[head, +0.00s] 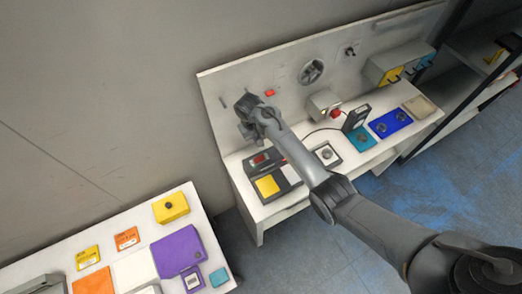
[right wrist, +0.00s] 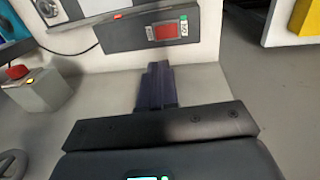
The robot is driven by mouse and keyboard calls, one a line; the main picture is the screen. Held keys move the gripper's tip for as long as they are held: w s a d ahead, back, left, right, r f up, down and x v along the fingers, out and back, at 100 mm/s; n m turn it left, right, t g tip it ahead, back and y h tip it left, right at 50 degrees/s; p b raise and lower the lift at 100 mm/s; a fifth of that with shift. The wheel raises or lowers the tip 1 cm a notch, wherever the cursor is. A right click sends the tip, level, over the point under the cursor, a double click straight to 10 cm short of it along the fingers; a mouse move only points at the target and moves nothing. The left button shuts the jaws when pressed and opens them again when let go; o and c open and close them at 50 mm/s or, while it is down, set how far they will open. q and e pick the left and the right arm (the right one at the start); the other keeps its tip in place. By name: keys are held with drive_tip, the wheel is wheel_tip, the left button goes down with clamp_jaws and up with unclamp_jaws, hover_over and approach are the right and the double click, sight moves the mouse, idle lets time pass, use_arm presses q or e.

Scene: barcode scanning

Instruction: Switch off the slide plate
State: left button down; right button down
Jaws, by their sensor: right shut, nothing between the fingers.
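My right gripper (head: 243,106) is in front of the upright white back panel, above the left end of the white bench. Its fingers are shut and empty. In the right wrist view the dark, narrow fingers (right wrist: 157,85) point at a dark panel (right wrist: 125,32) bearing a red window or switch (right wrist: 165,31) with a small green label; a gap to it seems to remain. In the head view a dark device (head: 265,173) with a red patch and a yellow pad lies below my gripper. I cannot tell which part is the slide plate. My left gripper is not visible.
A red switch (head: 269,93) and a round wheel (head: 312,71) are on the back panel. A grey box (head: 322,104) with a red button (head: 336,114) stands on the bench. Blue plates (head: 390,123) lie to the right. A second white table at lower left holds coloured cards and a purple folder (head: 180,250).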

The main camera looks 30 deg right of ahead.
drive_tip(key=shift+f, duration=0.1)
idle(0.3)
approach(262, 157)
drive_tip(key=f+b, duration=0.1)
drive_tip(key=b, duration=0.1)
drive_tip(key=f+b, duration=0.3)
drive_tip(key=b, duration=0.2)
drive_tip(key=shift+d+f, duration=0.3)
drive_tip(key=shift+s+d+f+b, duration=0.1)
drive_tip(key=shift+d+f+b, duration=0.05)
drive_tip(key=shift+f+b, duration=1.1)
drive_tip(key=shift+r, duration=0.15)
